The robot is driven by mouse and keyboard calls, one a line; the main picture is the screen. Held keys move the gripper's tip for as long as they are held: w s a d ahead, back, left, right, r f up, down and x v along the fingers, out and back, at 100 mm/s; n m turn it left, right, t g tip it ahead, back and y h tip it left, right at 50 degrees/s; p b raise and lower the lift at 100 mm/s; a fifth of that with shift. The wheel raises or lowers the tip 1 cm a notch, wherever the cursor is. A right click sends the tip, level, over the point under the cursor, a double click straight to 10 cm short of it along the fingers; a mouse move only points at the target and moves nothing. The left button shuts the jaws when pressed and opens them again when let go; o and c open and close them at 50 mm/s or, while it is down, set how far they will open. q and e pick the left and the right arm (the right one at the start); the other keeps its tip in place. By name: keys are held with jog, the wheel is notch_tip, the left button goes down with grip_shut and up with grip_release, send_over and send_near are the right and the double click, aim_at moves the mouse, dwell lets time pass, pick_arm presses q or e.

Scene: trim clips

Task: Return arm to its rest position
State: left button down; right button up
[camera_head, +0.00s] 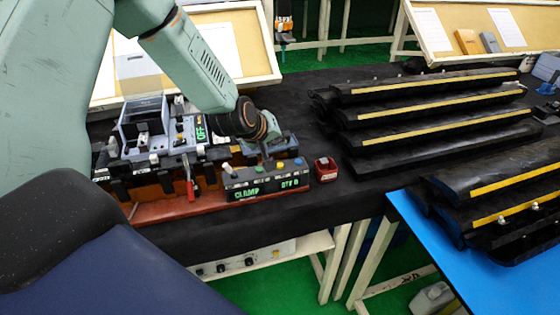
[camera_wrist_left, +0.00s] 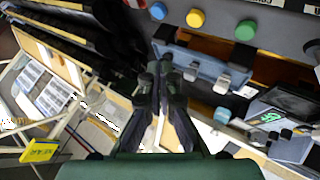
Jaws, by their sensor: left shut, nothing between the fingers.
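My left arm (camera_head: 195,62) comes in from the upper left in the head view and reaches down over the workbench. Its gripper (camera_head: 268,162) is just behind the control box (camera_head: 268,190), which reads "CLAMP" and "QTY 0" and has coloured buttons on top. In the left wrist view the two dark fingers (camera_wrist_left: 159,78) are together with nothing between them. The fingertips look apart from the buttons, but the exact gap is hard to tell. My right gripper is in neither view.
A clamp fixture (camera_head: 150,128) with an "OFF" display stands left of the gripper, with a red-handled lever (camera_head: 190,188). A small red box (camera_head: 325,168) sits to the right. Long black trims (camera_head: 440,115) with yellow strips fill the right side, by a blue surface (camera_head: 470,270).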

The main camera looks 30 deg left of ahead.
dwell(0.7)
pick_arm(q)
jog(key=s+d+f+m+g+b, duration=0.3)
jog(key=s+f+b, duration=0.3)
jog(key=s+f, duration=0.7)
jog(key=s+d+f+m+g+b, duration=0.3)
jog(key=s+d+f+b, duration=0.3)
jog(key=s+f, duration=0.7)
jog(key=s+d+f+m+g+b, duration=0.2)
jog(key=s+f+b, duration=0.6)
jog(key=s+f, duration=0.4)
jog(key=shift+s+d+f+m+g, duration=0.4)
jog(key=shift+s+d+g, duration=0.3)
jog(key=shift+d, duration=0.45)
